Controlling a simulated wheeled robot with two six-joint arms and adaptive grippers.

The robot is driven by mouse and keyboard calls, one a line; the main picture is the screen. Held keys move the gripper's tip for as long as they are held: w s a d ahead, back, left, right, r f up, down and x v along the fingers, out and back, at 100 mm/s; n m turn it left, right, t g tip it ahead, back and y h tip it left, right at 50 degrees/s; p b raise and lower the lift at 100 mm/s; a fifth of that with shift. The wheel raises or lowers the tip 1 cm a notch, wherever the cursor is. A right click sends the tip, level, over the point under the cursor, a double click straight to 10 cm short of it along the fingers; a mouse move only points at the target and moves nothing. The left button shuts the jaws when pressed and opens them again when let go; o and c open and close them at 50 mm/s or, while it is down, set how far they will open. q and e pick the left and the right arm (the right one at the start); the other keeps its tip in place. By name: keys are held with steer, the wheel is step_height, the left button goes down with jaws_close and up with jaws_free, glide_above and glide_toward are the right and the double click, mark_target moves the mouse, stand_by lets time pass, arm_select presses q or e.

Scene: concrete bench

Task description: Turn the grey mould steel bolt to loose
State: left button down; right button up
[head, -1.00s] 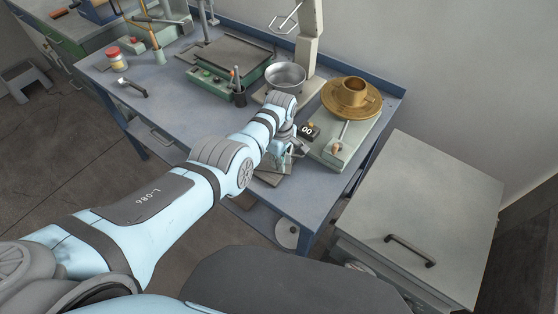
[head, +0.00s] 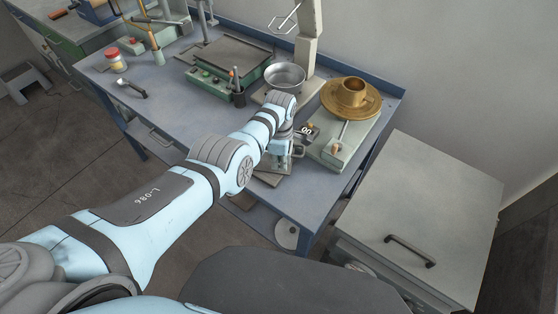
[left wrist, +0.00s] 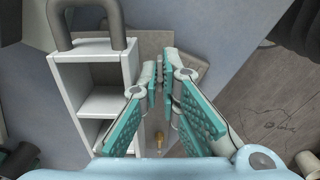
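My left gripper (head: 281,163) is low over a flat grey plate (head: 268,180) near the front edge of the bench. In the left wrist view its teal-padded fingers (left wrist: 159,78) come close together on a thin grey piece, which I take to be the steel bolt (left wrist: 159,72). The fingers hide most of it, and its turned position cannot be told. A small brass-coloured part (left wrist: 159,141) shows lower between the fingers. Beside the fingers on the left is a pale box-like frame (left wrist: 132,66) with a thick grey handle (left wrist: 117,22). My right gripper is in no view.
A metal bowl (head: 285,75) stands behind the gripper. A brass cup (head: 354,92) on a brass dish (head: 331,103) and a pale green device (head: 328,153) are to the right. A green-based machine (head: 209,79) stands behind left. The bench's left front (head: 185,125) is clear.

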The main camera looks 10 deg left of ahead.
arm_select(q)
steer(key=c, duration=1.9)
jaws_free()
steer(key=shift+o, duration=0.5)
steer(key=shift+s+r, duration=0.1)
